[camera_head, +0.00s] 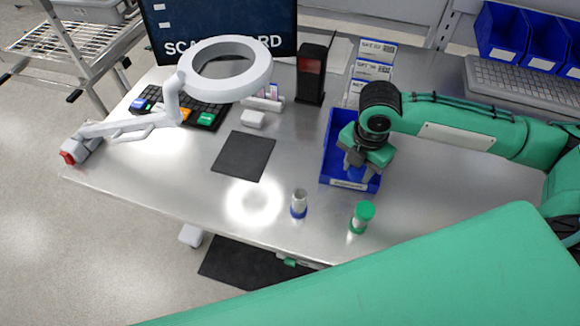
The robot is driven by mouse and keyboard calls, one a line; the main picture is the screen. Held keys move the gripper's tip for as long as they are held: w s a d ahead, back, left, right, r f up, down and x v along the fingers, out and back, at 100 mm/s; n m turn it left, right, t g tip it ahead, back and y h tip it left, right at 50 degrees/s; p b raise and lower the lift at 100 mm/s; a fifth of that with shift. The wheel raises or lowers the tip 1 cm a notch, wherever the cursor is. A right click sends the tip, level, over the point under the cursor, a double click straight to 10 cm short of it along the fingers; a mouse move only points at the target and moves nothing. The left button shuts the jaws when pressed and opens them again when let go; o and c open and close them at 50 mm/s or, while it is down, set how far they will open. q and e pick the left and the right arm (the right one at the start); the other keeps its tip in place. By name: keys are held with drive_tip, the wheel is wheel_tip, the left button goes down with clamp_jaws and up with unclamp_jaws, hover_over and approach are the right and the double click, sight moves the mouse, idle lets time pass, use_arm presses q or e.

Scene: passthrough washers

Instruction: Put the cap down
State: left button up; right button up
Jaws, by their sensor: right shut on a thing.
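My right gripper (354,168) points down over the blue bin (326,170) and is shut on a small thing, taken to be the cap. The cap is too small and hidden by the fingers to make out. A small clear bottle with a blue lower part (299,204) stands upright near the front edge of the table, left of the bin. My left gripper is not in view.
A ring lamp (262,80) overhangs the table's left side. The table right of the blue bin is clear.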

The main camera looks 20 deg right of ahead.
drive_tip(key=p, duration=0.4)
hover_over(292, 176)
wheel_tip(292, 176, down, 3)
drive_tip(key=shift+p, duration=0.45)
drive_tip(key=shift+f, duration=0.55)
wheel_tip(292, 176, down, 2)
drive_tip(key=shift+f+p, duration=0.15)
drive_tip(key=shift+p, duration=0.4)
drive_tip(key=shift+f, duration=0.3)
drive_tip(key=o, duration=0.7)
drive_tip(key=shift+f, duration=0.15)
drive_tip(key=o, duration=0.4)
